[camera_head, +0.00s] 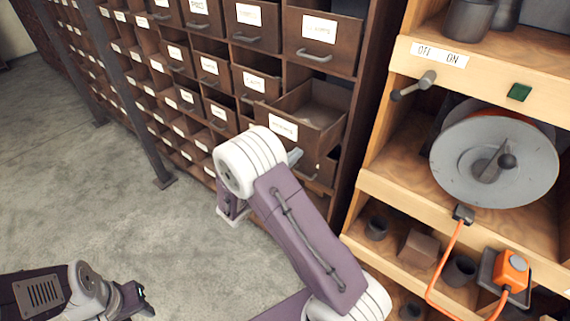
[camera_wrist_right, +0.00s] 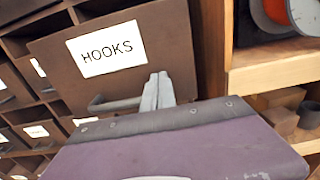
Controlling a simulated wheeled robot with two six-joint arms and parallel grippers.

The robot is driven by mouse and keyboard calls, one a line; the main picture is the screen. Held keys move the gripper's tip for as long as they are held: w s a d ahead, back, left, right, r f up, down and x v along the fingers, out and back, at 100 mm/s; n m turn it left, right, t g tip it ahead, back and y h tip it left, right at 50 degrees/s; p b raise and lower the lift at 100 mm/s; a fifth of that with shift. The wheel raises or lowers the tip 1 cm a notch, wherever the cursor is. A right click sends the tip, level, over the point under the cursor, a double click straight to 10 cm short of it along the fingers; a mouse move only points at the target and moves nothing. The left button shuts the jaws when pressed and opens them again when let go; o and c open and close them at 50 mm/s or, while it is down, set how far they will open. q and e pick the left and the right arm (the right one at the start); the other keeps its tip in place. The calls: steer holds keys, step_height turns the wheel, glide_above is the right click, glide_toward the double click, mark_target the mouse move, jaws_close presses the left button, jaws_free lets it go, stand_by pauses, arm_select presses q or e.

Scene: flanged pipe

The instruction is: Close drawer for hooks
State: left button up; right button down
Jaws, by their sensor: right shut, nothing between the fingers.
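The hooks drawer (camera_head: 327,140) is a brown drawer that stands pulled out of the cabinet, its empty-looking inside showing from above. In the right wrist view its front (camera_wrist_right: 165,45) carries a white label reading HOOKS (camera_wrist_right: 105,50) and a grey bar handle (camera_wrist_right: 115,104). My right gripper (camera_wrist_right: 158,90) is shut and empty, its fingertips against or very near the lower drawer front, beside the handle's right end. In the head view the right gripper (camera_head: 295,157) is mostly hidden by my arm. My left gripper (camera_head: 138,300) is low at the left, far from the drawer; its jaws are unclear.
The brown cabinet (camera_head: 275,68) holds many labelled drawers, several ajar. A wooden shelf unit (camera_head: 385,185) stands close on the right, with a grey reel (camera_head: 490,165), an orange device (camera_head: 512,268) and dark cups. The grey floor (camera_head: 70,190) at the left is free.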

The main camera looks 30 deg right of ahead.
steer(key=b+x, duration=0.2)
steer(key=x, duration=1.3)
steer(key=shift+d+f+b, duration=0.1)
steer(key=shift+d+b, duration=0.2)
steer(key=shift+w+d, duration=0.15)
steer(key=shift+d, duration=0.1)
steer(key=shift+r, duration=0.3)
steer(key=shift+r, duration=0.1)
